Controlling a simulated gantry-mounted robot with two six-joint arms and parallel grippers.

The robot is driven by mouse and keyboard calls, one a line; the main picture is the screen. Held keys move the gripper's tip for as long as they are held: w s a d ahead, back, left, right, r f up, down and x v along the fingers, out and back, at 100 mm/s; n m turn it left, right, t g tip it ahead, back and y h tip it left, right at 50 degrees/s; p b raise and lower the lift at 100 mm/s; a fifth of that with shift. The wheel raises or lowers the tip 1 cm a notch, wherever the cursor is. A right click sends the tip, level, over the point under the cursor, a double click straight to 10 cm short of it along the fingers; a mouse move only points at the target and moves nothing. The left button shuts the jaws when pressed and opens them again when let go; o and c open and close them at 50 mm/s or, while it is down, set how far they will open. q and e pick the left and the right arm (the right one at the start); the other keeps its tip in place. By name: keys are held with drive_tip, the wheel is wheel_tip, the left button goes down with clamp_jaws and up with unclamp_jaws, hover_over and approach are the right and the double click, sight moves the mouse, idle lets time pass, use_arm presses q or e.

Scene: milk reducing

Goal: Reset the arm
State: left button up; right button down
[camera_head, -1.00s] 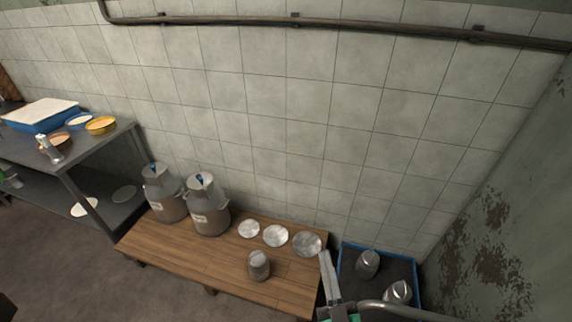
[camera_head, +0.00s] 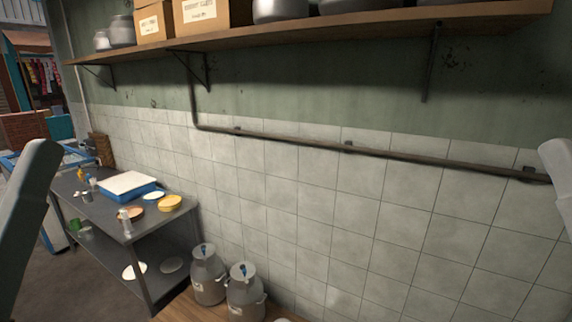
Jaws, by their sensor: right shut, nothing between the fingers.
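Pale grey parts of my own arms stand at the left and right edges of the head view. No fingertips of either gripper can be made out there. Two grey metal milk cans with handles, the left can (camera_head: 208,282) and the right can (camera_head: 246,298), stand side by side on a wooden bench (camera_head: 177,308) at the bottom. The picture's lower edge cuts off most of the bench.
A grey metal table (camera_head: 148,220) at left holds a blue tray (camera_head: 130,196), a yellow bowl (camera_head: 170,203) and small dishes. A wall shelf (camera_head: 330,25) carries boxes and metal pots across the top. A pipe (camera_head: 300,143) runs along the tiled wall.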

use_arm(q)
wheel_tip(320, 180, up, 19)
drive_tip(key=p, duration=1.5)
use_arm(e)
wheel_tip(320, 180, up, 19)
